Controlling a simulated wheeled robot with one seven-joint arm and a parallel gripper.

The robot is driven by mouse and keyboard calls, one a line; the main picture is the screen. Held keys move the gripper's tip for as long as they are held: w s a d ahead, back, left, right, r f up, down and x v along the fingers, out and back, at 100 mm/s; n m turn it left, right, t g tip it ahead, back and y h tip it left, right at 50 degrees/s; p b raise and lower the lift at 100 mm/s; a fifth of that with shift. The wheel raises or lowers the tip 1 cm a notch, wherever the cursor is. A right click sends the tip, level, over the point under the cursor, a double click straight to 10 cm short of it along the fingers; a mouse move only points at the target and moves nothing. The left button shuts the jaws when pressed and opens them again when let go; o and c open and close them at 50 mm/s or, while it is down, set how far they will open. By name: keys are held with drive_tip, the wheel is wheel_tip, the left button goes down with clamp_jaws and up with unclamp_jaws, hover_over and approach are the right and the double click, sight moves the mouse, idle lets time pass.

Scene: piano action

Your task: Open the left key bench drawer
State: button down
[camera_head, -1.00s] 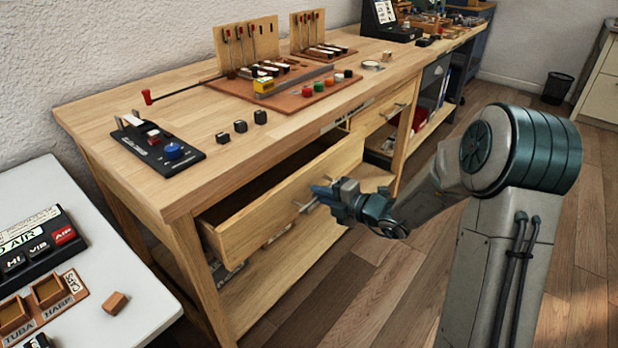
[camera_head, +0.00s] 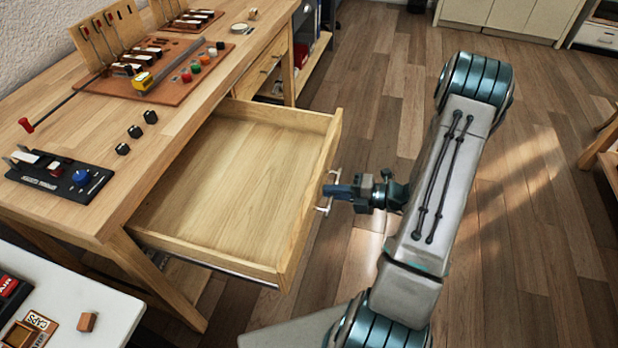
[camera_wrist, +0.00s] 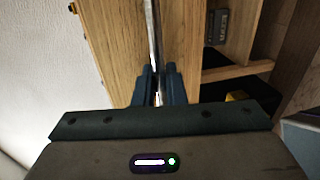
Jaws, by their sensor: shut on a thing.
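The left key bench drawer (camera_head: 222,182) is pulled far out of the wooden bench (camera_head: 125,214), and its bare inside shows in the head view. A thin metal bar handle (camera_head: 322,208) is on its front panel. My gripper (camera_head: 334,191) is at the handle, shut on it. In the wrist view, the handle (camera_wrist: 152,30) runs up between the two dark fingers of my gripper (camera_wrist: 159,88), against the pale wood front. The exact finger contact is partly hidden by the fingers.
On the bench top are a black device with a blue knob (camera_head: 81,177), several small black blocks (camera_head: 135,131) and a brown board (camera_head: 165,80). A white table (camera_head: 75,300) stands at the lower left. Wooden floor (camera_head: 390,110) is clear right of the drawer.

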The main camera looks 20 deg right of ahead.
drive_tip(key=shift+f+v, duration=0.1)
drive_tip(key=shift+v, duration=0.55)
drive_tip(key=shift+f+v, duration=0.15)
drive_tip(key=shift+v, duration=0.5)
drive_tip(key=c, duration=1.6)
unclamp_jaws()
drive_tip(key=shift+c, duration=0.2)
drive_tip(key=shift+d, duration=0.1)
drive_tip(key=p+v, duration=0.1)
drive_tip(key=v, duration=1.2)
drive_tip(key=shift+s+d, duration=0.25)
drive_tip(key=shift+r, duration=0.1)
